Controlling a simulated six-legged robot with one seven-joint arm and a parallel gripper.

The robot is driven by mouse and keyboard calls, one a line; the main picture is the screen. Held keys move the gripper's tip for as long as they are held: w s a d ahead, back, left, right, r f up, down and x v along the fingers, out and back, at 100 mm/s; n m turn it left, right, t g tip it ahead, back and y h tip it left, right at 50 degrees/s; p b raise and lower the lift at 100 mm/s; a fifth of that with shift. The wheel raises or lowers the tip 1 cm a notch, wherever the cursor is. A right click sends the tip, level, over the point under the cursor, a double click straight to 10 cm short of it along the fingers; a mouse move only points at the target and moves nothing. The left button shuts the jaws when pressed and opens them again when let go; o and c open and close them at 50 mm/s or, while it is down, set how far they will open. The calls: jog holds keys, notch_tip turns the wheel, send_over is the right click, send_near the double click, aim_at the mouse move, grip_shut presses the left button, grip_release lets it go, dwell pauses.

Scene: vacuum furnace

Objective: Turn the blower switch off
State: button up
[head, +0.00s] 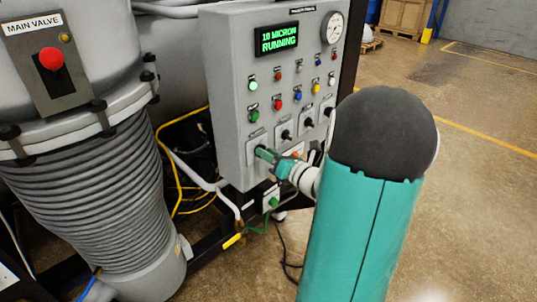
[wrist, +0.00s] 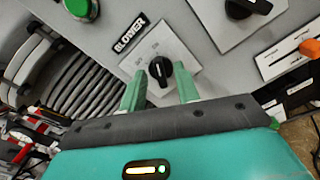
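The blower switch (wrist: 160,72) is a black rotary knob with a white mark, on a pale square plate below a black BLOWER label (wrist: 130,35) in the wrist view. The knob's mark stands near upright in that picture; the small lettering around it is hard to read. My gripper (wrist: 160,80) has its two green fingers apart, one on each side of the knob, with thin gaps showing. In the head view my gripper (head: 268,156) is at the lower left of the grey control panel (head: 232,75) and hides the blower switch.
Other black rotary switches (head: 286,134) sit up and right of my gripper, with a green button (head: 254,116) above it. The display (head: 277,38) reads 10 MICRON RUNNING. A ribbed grey column with a red MAIN VALVE button (head: 51,59) stands left. Open floor lies right.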

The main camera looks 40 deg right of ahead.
jog(key=shift+w, duration=0.25)
grip_shut()
jog(key=shift+n, duration=0.3)
jog(key=n, duration=1.1)
jog(key=shift+s+a, duration=0.1)
jog(key=shift+a, duration=0.05)
jog(key=shift+n, duration=0.3)
